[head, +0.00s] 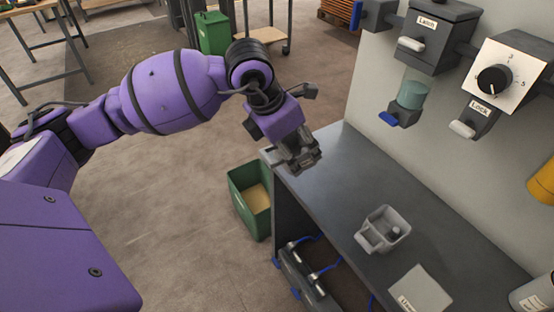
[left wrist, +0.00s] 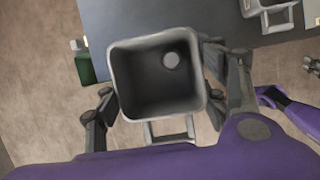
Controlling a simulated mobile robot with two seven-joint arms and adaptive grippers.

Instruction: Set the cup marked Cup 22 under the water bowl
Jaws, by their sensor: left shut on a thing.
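My left gripper (head: 304,160) is shut on a grey square cup with a handle, over the bench's far left corner. The held cup (left wrist: 120,80) fills the middle of the left wrist view, open side facing the camera, with a round pale spot inside. Its marking is not visible, and the gripper mostly hides it in the head view. A second grey cup (head: 370,240) with a handle stands on the bench (head: 335,185); no marking is readable. I cannot pick out the water bowl for certain. A small dark jointed thing at the left wrist view's right edge may be my right gripper (left wrist: 312,67).
The wall panel bears a Latch box (head: 430,42), a teal cylinder (head: 412,94) above a blue-tipped fitting, a dial (head: 494,79) and a Lock lever (head: 463,129). A green bin (head: 240,195) stands left of the bench. The bench between gripper and second cup is clear.

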